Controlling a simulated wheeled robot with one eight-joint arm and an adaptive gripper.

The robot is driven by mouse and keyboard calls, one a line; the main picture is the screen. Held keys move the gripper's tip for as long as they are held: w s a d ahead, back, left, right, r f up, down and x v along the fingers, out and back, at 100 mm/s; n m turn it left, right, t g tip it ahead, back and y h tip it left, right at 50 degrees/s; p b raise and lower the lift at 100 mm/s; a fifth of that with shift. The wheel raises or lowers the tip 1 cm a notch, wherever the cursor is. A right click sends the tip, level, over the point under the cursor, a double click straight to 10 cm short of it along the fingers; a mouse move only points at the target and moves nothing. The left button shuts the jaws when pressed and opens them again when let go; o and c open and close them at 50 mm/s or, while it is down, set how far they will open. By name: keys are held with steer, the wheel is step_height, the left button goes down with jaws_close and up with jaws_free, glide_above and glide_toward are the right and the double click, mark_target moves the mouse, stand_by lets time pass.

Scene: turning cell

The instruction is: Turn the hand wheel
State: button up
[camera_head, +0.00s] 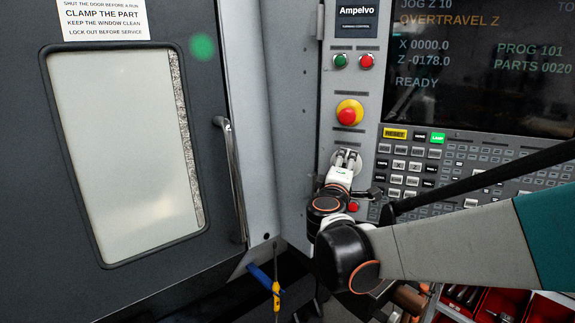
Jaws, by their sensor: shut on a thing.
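My gripper (346,158) is at the grey control panel, just below the red and yellow emergency stop button. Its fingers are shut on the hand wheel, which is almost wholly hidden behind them. Little more than a small grey shape shows there, so its angle cannot be told. My wrist comes up to it from below.
The emergency stop (348,113) stands close above my gripper. Green (340,61) and red (366,61) buttons are higher. A screen (490,60) reads OVERTRAVEL Z and Z -0178.0 above a keypad (440,165). A door handle (233,180) is at left.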

stand_by(0.5)
steer(key=o, duration=0.8)
